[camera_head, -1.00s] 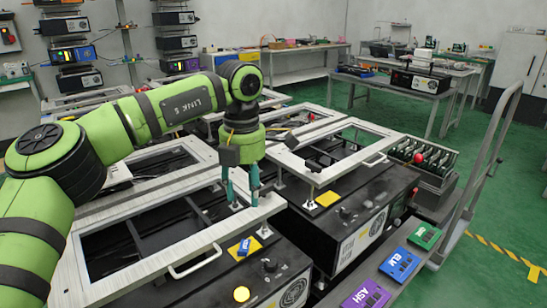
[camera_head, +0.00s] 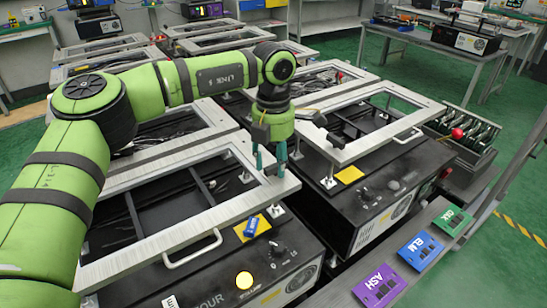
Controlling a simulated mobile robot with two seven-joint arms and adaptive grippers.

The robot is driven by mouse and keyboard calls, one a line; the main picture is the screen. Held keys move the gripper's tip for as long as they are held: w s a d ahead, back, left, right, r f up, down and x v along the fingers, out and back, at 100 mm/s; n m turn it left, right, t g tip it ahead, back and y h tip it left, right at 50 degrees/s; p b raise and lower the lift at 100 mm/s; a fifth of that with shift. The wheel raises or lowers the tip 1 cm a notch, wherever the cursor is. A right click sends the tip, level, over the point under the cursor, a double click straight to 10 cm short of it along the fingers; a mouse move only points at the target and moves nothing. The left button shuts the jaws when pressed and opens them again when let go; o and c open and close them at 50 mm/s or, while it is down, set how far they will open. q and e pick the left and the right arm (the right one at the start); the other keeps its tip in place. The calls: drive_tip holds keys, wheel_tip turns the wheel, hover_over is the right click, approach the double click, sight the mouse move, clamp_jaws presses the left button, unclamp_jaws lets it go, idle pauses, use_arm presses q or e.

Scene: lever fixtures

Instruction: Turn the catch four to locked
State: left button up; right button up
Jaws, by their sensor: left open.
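The front left black box (camera_head: 215,275), with a label ending in "OUR", stands under a hinged metal frame. On its top a blue catch (camera_head: 250,227) lies on a yellow plate (camera_head: 262,224); I cannot read its position. A black knob (camera_head: 277,249) with small letters beside it sits nearer the front. My left gripper (camera_head: 270,165) points down with its teal fingers apart and empty. It shows over the right rail of the metal frame (camera_head: 215,219), above and behind the blue catch in the picture, apart from it. My right gripper is out of view.
Purple (camera_head: 380,285), blue (camera_head: 421,250) and green (camera_head: 453,221) tags lie on the right ledge.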

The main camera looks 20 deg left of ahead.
use_arm(q)
drive_tip(key=shift+f, duration=0.1)
clamp_jaws()
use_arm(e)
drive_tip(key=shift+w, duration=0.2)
use_arm(q)
drive_tip(key=shift+m, duration=0.3)
drive_tip(key=m, duration=0.3)
drive_tip(key=shift+w+p, duration=0.1)
drive_tip(key=shift+p, duration=0.2)
drive_tip(key=m, duration=0.5)
drive_tip(key=shift+w, duration=0.1)
drive_tip(key=m+p, duration=0.1)
drive_tip(key=m, duration=0.3)
drive_tip(key=shift+w+d, duration=0.1)
drive_tip(key=shift+d, duration=0.05)
drive_tip(key=m, duration=0.5)
drive_tip(key=shift+d, duration=0.15)
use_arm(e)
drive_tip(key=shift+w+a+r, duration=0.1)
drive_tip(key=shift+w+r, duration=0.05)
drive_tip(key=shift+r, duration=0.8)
use_arm(q)
drive_tip(key=shift+m, duration=0.3)
